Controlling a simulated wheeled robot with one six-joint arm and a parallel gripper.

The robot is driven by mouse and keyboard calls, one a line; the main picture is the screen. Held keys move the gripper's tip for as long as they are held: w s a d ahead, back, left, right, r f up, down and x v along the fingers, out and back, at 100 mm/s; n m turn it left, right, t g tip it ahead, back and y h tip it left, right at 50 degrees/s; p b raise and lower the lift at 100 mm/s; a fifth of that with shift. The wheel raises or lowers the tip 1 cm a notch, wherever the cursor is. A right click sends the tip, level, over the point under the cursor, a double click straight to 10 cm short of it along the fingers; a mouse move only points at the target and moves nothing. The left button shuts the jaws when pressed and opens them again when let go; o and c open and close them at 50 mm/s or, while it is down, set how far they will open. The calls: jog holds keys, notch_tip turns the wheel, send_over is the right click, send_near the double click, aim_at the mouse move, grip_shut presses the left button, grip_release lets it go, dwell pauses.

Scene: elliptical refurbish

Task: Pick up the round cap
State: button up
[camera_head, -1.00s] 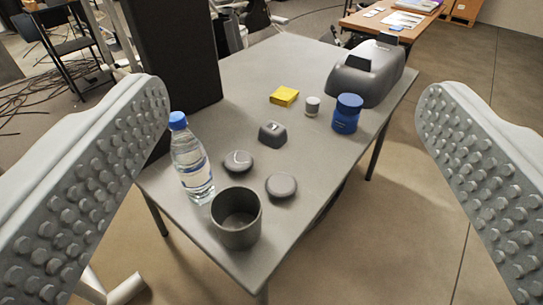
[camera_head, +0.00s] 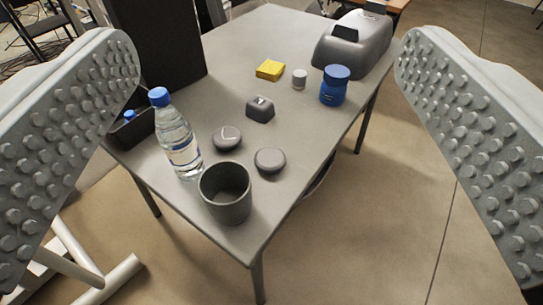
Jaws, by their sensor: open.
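Two low, round dark-grey pieces lie on the grey table, either of which could be the round cap. One round piece (camera_head: 270,160) has a plain top and lies just behind and right of a dark open cup (camera_head: 225,207). The other round piece (camera_head: 227,138) has a light mark on top and lies a little further left and back. My gripper (camera_head: 268,60) is open and empty, its studded fingers wide apart at the left and right of the view. Both pieces lie between the fingers in the picture, apart from them.
A water bottle (camera_head: 176,135) stands left of the pieces. A small square grey block (camera_head: 260,108), yellow box (camera_head: 270,69), white-grey jar (camera_head: 299,78), blue jar (camera_head: 334,85) and large grey device (camera_head: 354,42) are further back. A dark panel (camera_head: 158,45) rises at the left.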

jog(key=shift+o, duration=0.6)
jog(key=shift+w, duration=0.1)
jog(key=m+g, duration=0.5)
jog(key=g, duration=1.2)
send_over(270, 157)
jog(key=f, duration=3)
jog(key=shift+a+f, duration=0.15)
jog(key=shift+a, duration=0.15)
jog(key=shift+d+f, duration=0.15)
jog(key=shift+f, duration=1.2)
jog(key=shift+d+f, duration=0.15)
jog(key=shift+f, duration=1.2)
jog(key=c, duration=1.2)
jog(key=shift+o, duration=0.2)
jog(key=shift+r, duration=0.15)
